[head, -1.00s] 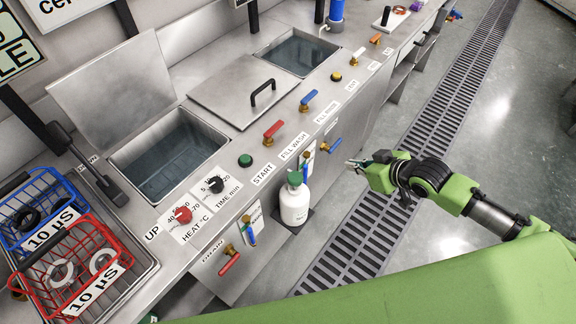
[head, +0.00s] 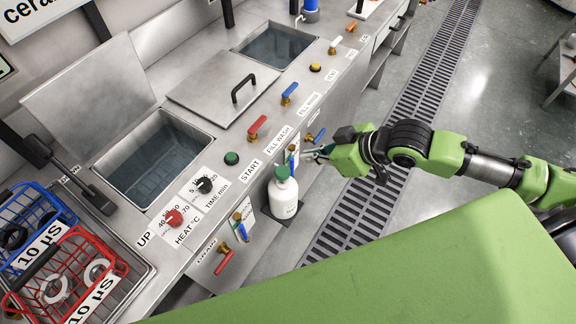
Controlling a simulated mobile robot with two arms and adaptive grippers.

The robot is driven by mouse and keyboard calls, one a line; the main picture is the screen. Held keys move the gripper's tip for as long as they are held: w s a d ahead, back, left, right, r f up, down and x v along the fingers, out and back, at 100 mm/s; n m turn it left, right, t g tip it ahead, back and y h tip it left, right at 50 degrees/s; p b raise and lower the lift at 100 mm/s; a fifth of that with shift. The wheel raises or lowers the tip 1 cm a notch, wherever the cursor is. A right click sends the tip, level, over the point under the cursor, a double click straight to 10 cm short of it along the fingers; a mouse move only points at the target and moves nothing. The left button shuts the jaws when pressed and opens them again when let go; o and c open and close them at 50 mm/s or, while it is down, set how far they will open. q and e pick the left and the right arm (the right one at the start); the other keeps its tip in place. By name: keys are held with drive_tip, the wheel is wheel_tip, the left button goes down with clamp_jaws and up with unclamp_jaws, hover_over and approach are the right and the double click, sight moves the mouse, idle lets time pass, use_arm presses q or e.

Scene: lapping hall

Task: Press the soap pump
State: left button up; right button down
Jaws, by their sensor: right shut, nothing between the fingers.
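A white bottle (head: 284,199) with a green top (head: 282,172) stands upright on a small dark ledge at the front of the steel counter. It looks like the soap pump; its top is too small to make out in detail. My right gripper (head: 312,154) is shut and empty. Its fingers point left, just to the right of and above the bottle's top in the picture, and appear apart from it. My left gripper is not in view.
The counter front carries a red lever (head: 257,127), a blue lever (head: 289,93), a green START button (head: 231,158) and drain valves (head: 224,262) near the bottle. Red (head: 72,272) and blue baskets sit at left. A floor grate (head: 420,110) runs behind my right arm.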

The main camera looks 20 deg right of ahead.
drive_tip(key=p, duration=0.1)
hover_over(289, 174)
wheel_tip(289, 174, down, 6)
drive_tip(key=r, duration=0.1)
drive_tip(key=f, duration=0.2)
drive_tip(key=f+p, duration=0.1)
drive_tip(key=f, duration=0.1)
drive_tip(key=shift+w+a+f, duration=0.1)
drive_tip(key=shift+w, duration=0.1)
drive_tip(key=shift+f, duration=0.6)
drive_tip(key=shift+s+f+b, duration=0.1)
drive_tip(key=shift+f+b, duration=0.55)
drive_tip(key=shift+f, duration=0.85)
